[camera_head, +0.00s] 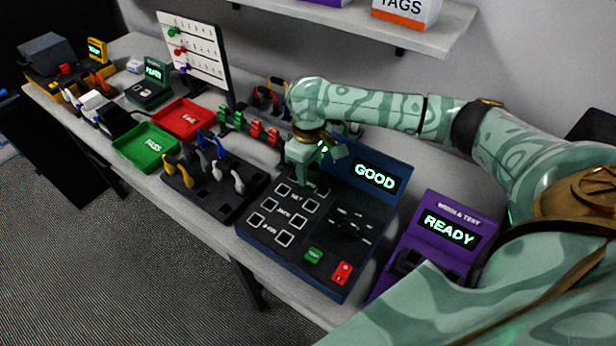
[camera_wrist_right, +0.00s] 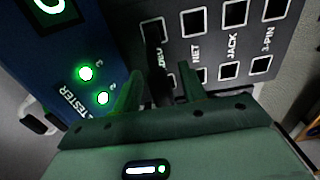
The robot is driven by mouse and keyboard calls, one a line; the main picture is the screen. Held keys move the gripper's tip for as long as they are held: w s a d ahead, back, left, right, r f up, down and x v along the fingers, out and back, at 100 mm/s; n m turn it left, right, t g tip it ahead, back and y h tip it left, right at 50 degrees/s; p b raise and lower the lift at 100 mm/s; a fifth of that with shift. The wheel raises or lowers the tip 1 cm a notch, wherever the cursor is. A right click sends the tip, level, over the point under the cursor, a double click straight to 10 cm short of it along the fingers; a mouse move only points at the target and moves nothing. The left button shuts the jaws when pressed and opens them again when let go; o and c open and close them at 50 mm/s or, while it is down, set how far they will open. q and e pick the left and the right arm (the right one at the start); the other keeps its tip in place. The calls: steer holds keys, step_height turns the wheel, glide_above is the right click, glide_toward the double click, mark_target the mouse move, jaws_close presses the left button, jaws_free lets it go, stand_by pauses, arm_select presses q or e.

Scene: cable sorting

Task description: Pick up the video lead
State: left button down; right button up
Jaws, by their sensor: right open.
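The blue tester (camera_head: 375,180) shows GOOD on its screen, and its dark panel holds rows of white-framed sockets. In the right wrist view, a dark lead end (camera_wrist_right: 154,52) stands at the socket whose partly covered label ends in "DEO"; it looks like the video lead. My right gripper (camera_head: 320,160) is over the far left part of the tester panel. In the right wrist view, its open fingers (camera_wrist_right: 160,72) are either side of the dark lead end; I cannot tell whether they touch it. In the head view my gripper hides this lead. My left gripper is not in view.
A black rack (camera_head: 212,204) with several leads stands left of the tester. The green PASS tray (camera_head: 146,147) and red FAIL tray (camera_head: 184,119) are further left. A purple READY unit (camera_head: 447,232) stands at right. A pegboard (camera_head: 196,50) rises behind, and a shelf (camera_head: 400,34) overhangs.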

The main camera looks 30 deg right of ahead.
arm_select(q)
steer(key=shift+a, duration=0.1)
arm_select(e)
steer(key=shift+r, duration=0.15)
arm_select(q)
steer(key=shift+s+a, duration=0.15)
arm_select(e)
jaws_close()
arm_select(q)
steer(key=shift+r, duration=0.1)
arm_select(e)
steer(key=shift+r, duration=0.1)
